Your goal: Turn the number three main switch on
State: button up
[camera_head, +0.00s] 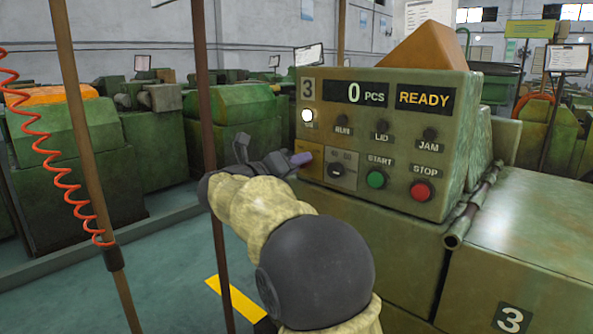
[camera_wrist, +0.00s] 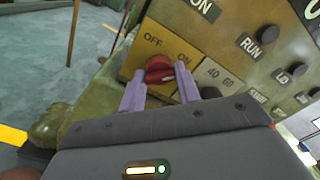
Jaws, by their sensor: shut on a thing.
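The number three main switch (camera_wrist: 158,68) is a red knob on a yellow plate (camera_wrist: 136,62) marked OFF at upper left and ON at right. In the wrist view, my gripper (camera_wrist: 160,75) has its purple fingers on either side of the knob, shut on it. In the head view, my gripper (camera_head: 300,159) reaches the yellow plate (camera_head: 313,150) at the panel's lower left, and the knob is hidden. The lamp (camera_head: 307,115) above that plate is lit white. The display (camera_head: 424,98) reads READY.
The panel (camera_head: 445,140) carries a 3, a 0 PCS counter, a selector (camera_head: 337,170), a green START button (camera_head: 376,179) and a red STOP button (camera_head: 421,190). A brown post (camera_head: 206,110) stands left of my gripper. A red coiled cord (camera_head: 45,155) hangs farther left.

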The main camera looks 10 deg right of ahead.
jog(key=o, duration=1)
jog(key=shift+a, duration=0.1)
jog(key=p+v, duration=0.1)
jog(key=v, duration=1.6)
jog(key=shift+s+a+p, duration=0.1)
jog(key=shift+p, duration=0.2)
